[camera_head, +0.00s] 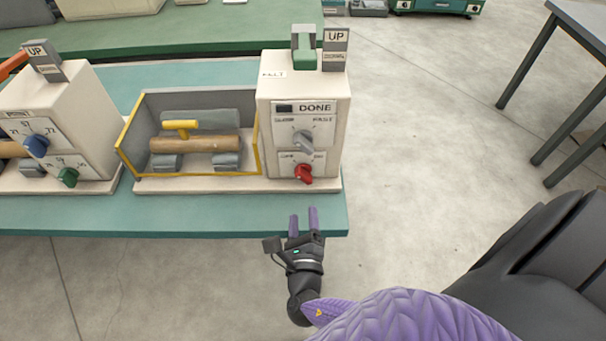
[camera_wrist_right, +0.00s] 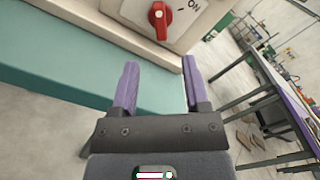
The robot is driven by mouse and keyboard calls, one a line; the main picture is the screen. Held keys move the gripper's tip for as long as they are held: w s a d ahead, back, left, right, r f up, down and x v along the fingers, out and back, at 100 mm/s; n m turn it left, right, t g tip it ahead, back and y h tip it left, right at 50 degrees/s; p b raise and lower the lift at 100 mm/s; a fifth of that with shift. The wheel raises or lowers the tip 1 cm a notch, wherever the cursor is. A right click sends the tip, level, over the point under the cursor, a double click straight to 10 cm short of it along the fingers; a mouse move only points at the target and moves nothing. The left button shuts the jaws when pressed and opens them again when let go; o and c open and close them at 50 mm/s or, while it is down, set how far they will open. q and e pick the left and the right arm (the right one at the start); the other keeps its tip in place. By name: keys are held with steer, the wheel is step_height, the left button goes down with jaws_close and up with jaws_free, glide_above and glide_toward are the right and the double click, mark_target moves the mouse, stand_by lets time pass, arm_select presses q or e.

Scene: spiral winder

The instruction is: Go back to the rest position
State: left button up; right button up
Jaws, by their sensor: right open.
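My right gripper (camera_head: 303,220) is open and empty. It is in front of the teal table's (camera_head: 240,220) front edge, below the right-hand winder box (camera_head: 268,105). In the right wrist view its two purple fingers (camera_wrist_right: 160,88) stand apart with nothing between them. The box bears a DONE display (camera_head: 302,108), a grey knob (camera_head: 303,141) and a red knob (camera_head: 304,173). The red knob also shows in the right wrist view (camera_wrist_right: 160,20), beyond the fingertips. A green switch (camera_head: 303,48) and an UP sign (camera_head: 336,38) are on top. My left gripper is not in view.
A yellow-edged bay (camera_head: 128,135) holds a brown roller (camera_head: 195,144) left of the box. Another machine (camera_head: 75,115) with a blue knob (camera_head: 36,145) and a green knob (camera_head: 67,177) stands at the left. The floor (camera_head: 420,130) right of the table is clear up to a dark-legged table (camera_head: 540,70).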

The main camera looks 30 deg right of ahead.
stand_by(0.3)
steer(key=s+d+f+m+g, duration=0.15)
steer(key=s+m+g, duration=0.3)
steer(key=m, duration=0.65)
steer(key=s+d+r+m+g, duration=0.15)
steer(key=s+m+g, duration=0.35)
steer(key=m, duration=0.6)
steer(key=s+a+r+m+g+y, duration=0.4)
steer(key=a+m+y, duration=0.4)
steer(key=m, duration=0.6)
steer(key=s+d+f+y, duration=0.1)
steer(key=s+f, duration=0.1)
steer(key=f, duration=0.7)
steer(key=s+d+f, duration=0.1)
steer(key=s+f, duration=0.1)
steer(key=f, duration=0.8)
steer(key=s+d+f+g+b, duration=0.1)
steer(key=s+d+f, duration=0.1)
steer(key=s+f, duration=0.7)
steer(key=s, duration=0.3)
steer(key=shift+d+f+n, duration=0.15)
steer(key=shift+f+n, duration=0.1)
steer(key=shift+n, duration=0.05)
